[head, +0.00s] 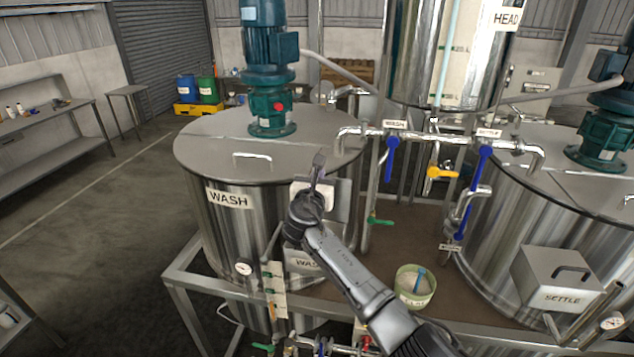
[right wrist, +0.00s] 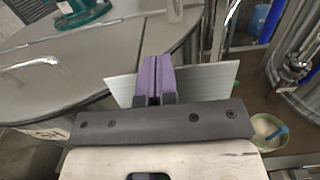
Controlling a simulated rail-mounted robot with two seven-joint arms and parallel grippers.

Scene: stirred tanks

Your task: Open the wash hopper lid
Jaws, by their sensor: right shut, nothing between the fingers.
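The wash hopper (head: 303,262) is a metal box on the front of the WASH tank, partly hidden by my right arm. A pale metal plate (head: 341,192), seemingly its lid, stands raised above the box against the tank side. In the right wrist view the plate (right wrist: 214,84) shows on both sides of my fingers. My right gripper (head: 318,166) is in front of the plate, fingers pointing up past its upper edge. Its purple fingers (right wrist: 158,62) are shut with nothing between them. I cannot tell whether they touch the plate. The lid's handle is hidden. My left gripper is not in view.
The WASH tank (head: 195,160) has a flat top with a handle and a green motor (head: 268,70). Pipes with blue valve handles (head: 391,158) stand to the right. A green tub (head: 415,291) sits on the deck. The SETTLE hopper (head: 560,280) is closed at right.

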